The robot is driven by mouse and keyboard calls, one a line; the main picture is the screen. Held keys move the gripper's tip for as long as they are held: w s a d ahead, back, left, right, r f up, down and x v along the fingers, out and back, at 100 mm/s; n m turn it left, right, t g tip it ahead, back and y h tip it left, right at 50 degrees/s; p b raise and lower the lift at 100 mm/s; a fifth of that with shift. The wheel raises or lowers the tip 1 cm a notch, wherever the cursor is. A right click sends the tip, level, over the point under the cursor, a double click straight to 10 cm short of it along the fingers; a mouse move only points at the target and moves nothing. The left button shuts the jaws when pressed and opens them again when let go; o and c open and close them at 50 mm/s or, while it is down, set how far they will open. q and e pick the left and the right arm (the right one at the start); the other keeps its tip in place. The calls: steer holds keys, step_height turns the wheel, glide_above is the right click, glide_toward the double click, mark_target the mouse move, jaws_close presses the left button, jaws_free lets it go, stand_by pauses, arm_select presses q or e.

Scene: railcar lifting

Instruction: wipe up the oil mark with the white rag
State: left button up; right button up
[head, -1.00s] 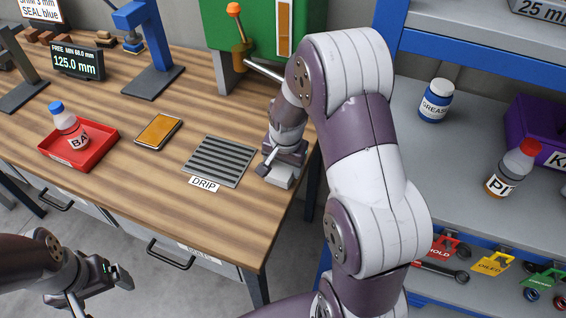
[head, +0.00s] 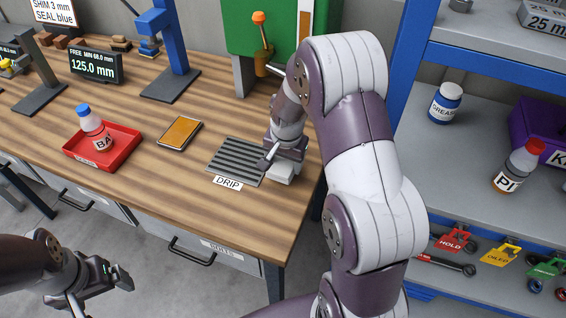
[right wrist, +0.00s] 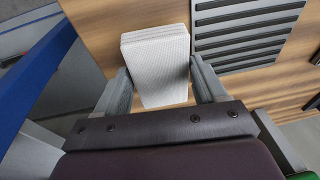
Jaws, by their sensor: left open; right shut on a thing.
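The white rag (right wrist: 155,65) is a thick folded pad between the fingers of my right gripper (right wrist: 160,92) in the right wrist view. In the head view the rag (head: 282,173) shows under my right gripper (head: 285,160), low at the bench top beside the drip tray's right end. I cannot tell whether it touches the wood. I see no oil mark; the rag and gripper hide the wood beneath them. My left gripper (head: 118,280) is open and empty, in front of the bench over the floor.
The slatted drip tray (head: 236,160) is close left of the rag; it also shows in the right wrist view (right wrist: 240,35). A red tray (head: 120,160) with a bottle and a yellow-faced device (head: 180,133) stand further left. A blue-framed shelf (head: 392,85) is to the right.

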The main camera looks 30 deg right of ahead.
steer(key=shift+d+r+p, duration=0.15)
steer(key=shift+r+p, duration=0.2)
steer(key=shift+r, duration=0.4)
steer(key=shift+w+a+r+p, duration=0.15)
steer(key=shift+a+r+p, duration=0.05)
steer(key=shift+r+p, duration=0.85)
steer(key=shift+d+r+p, duration=0.1)
steer(key=shift+r+p, duration=0.5)
steer(key=shift+r, duration=0.25)
steer(key=shift+f, duration=0.1)
